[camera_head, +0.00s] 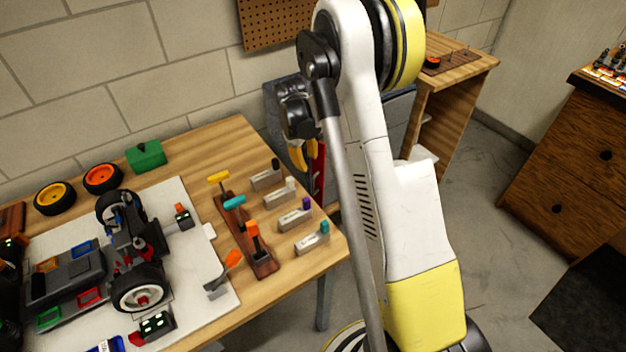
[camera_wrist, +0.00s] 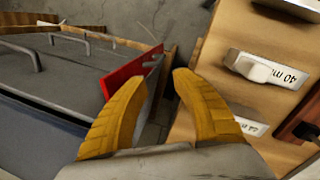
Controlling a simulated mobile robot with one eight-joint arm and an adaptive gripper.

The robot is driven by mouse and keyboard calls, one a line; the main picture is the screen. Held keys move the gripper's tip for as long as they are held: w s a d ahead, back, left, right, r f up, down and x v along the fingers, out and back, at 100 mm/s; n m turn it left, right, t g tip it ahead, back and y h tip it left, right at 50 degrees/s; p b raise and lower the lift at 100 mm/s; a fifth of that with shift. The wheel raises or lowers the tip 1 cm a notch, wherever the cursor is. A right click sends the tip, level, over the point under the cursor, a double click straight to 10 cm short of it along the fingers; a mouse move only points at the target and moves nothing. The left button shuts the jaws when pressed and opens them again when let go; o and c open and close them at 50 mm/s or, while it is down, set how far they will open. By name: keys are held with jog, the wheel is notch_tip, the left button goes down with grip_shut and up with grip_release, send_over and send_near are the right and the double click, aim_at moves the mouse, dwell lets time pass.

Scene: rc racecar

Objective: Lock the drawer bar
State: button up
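The red drawer bar (camera_wrist: 128,78) stands along the right edge of the grey drawer cabinet (camera_wrist: 75,70) in the wrist view. The bar also shows in the head view (camera_head: 319,172), just right of my yellow fingertips and partly hidden by my arm. My gripper (camera_wrist: 155,88) is open, with a gap between its two yellow fingers and nothing held in it. The left finger overlaps the lower part of the bar in the picture; I cannot tell whether they touch. In the head view my gripper (camera_head: 303,157) points down beside the cabinet.
The wooden workbench (camera_head: 235,140) is close to the right finger in the wrist view. It carries labelled blocks (camera_head: 280,198), a screwdriver rack (camera_head: 262,262) and an RC car (camera_head: 130,250). A wooden shelf (camera_head: 455,75) stands behind my arm.

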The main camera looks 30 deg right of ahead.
jog(key=m, duration=0.6)
jog(key=m+h+b, duration=0.2)
jog(key=m+b, duration=0.1)
jog(key=m, duration=1.2)
send_over(313, 194)
jog(key=f, duration=1.1)
jog(key=shift+w+d+f, duration=0.15)
jog(key=shift+w+f, duration=0.1)
jog(key=shift+f, duration=0.1)
jog(key=shift+c, duration=0.5)
grip_shut()
jog(key=shift+t, duration=0.3)
